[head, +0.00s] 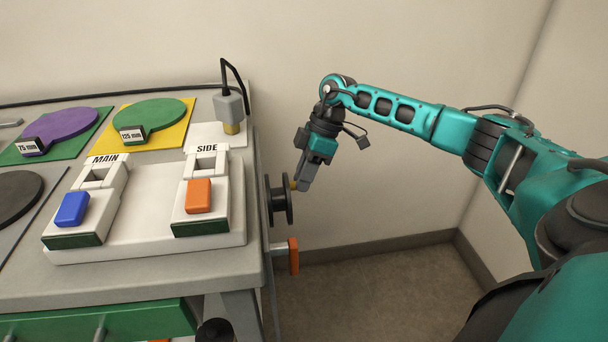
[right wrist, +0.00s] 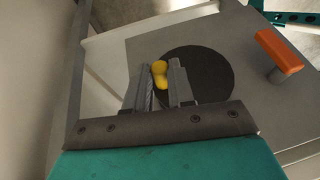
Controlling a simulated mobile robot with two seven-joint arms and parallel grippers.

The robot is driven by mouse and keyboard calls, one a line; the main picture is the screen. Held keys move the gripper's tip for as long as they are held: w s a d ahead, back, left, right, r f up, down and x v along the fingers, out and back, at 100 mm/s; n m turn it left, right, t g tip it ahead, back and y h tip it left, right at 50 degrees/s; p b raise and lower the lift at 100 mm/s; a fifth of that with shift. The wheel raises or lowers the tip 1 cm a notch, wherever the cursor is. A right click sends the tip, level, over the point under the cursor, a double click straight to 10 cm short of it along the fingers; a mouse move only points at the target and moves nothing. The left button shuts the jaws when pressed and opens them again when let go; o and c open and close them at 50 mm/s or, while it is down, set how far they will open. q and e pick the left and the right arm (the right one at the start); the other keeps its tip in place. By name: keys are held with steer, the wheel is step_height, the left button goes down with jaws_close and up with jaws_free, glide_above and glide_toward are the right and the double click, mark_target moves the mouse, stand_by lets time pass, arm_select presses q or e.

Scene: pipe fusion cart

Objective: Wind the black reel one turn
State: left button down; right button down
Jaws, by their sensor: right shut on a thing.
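The black reel (head: 280,200) is mounted on the right side of the cart, and it shows as a dark disc (right wrist: 212,80) in the right wrist view. A yellow knob (right wrist: 160,72) stands out from the reel's face, and a bit of it (head: 294,185) shows in the head view. My right gripper (head: 299,186) points down beside the reel, its fingers (right wrist: 161,80) shut on the yellow knob. The fingers hide part of the knob and reel. My left gripper is not in view.
An orange handle (head: 293,256) sticks out from the cart's side below the reel; it also shows in the right wrist view (right wrist: 278,50). The cart top (head: 150,278) carries MAIN and SIDE switches, coloured discs and a grey plug (head: 229,108). Floor right of the cart is clear.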

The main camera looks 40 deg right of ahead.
steer(key=t+h+p, duration=0.1)
steer(key=t+p, duration=0.1)
steer(key=s+r+n+t+h+p, duration=0.1)
steer(key=t+p, duration=0.1)
steer(key=a+r+t+h+p, duration=0.1)
steer(key=p, duration=0.1)
steer(key=shift+s+t, duration=0.4)
stand_by(0.3)
stand_by(0.4)
steer(key=c, duration=1)
jaws_free()
